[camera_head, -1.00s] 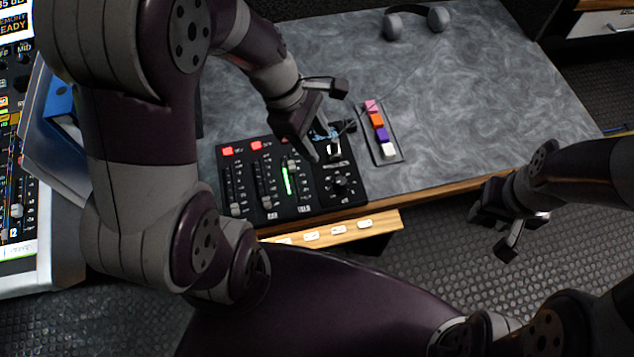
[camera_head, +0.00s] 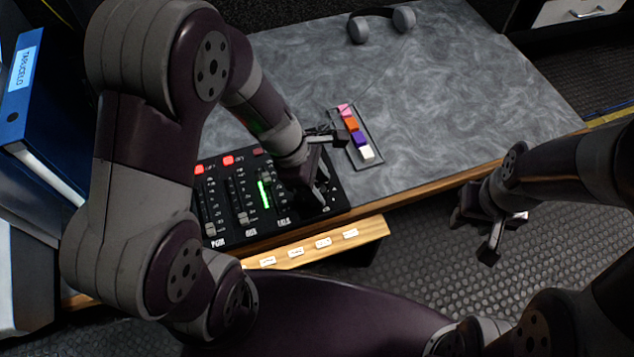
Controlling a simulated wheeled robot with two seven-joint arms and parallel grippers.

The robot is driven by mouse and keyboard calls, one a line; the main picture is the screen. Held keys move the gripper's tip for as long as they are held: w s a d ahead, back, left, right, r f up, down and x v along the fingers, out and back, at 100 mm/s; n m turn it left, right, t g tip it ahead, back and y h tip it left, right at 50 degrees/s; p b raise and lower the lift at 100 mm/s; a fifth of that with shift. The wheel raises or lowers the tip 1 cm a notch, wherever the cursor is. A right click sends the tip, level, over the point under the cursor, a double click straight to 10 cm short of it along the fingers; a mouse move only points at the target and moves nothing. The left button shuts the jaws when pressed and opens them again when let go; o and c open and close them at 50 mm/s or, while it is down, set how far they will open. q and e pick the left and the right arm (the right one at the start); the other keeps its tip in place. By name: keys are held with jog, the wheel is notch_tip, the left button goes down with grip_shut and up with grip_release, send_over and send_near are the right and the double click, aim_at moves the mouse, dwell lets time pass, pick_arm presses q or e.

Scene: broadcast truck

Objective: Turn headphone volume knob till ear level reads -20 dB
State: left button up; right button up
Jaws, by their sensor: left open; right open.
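The black control panel (camera_head: 305,213) lies at the table's front edge with sliders and red buttons. A lit green level bar (camera_head: 264,194) shows in its middle; its reading is too small to make out. My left gripper (camera_head: 322,178) is open, low over the panel's right part. The headphone knob seen there earlier is now hidden behind this gripper, so I cannot tell whether the fingers touch it. My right gripper (camera_head: 488,224) is open and empty, off the table's front edge at the right. Grey headphones (camera_head: 381,22) lie at the table's back.
A narrow tray with colored blocks (camera_head: 355,136) lies just right of the panel. A wooden ledge with white labels (camera_head: 309,247) juts below the table front. A blue binder (camera_head: 20,85) stands at the left. The grey tabletop (camera_head: 455,100) is clear at the right.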

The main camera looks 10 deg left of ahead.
pick_arm(q)
grip_shut()
jog(key=shift+r+m+g+p, duration=0.2)
jog(key=shift+m+g+p, duration=0.3)
jog(key=shift+m+p, duration=0.65)
jog(key=m+g+p, duration=0.1)
jog(key=m+p, duration=0.1)
jog(key=m, duration=0.1)
jog(key=shift+w+m+y+p, duration=0.15)
jog(key=shift+m+y+p, duration=0.15)
jog(key=shift+m+p, duration=0.05)
jog(key=m+g+p, duration=0.1)
jog(key=m+p, duration=0.1)
jog(key=m, duration=0.1)
jog(key=shift+g+y, duration=0.3)
jog(key=shift+w+d+f+m+g+y+p, duration=0.1)
jog(key=shift+m+g+y+p, duration=0.05)
jog(key=shift+m+p, duration=0.45)
jog(key=shift+f+m+g+y+p, duration=0.15)
jog(key=shift+m+p, duration=0.2)
jog(key=shift+m, duration=0.35)
jog(key=shift+r, duration=0.1)
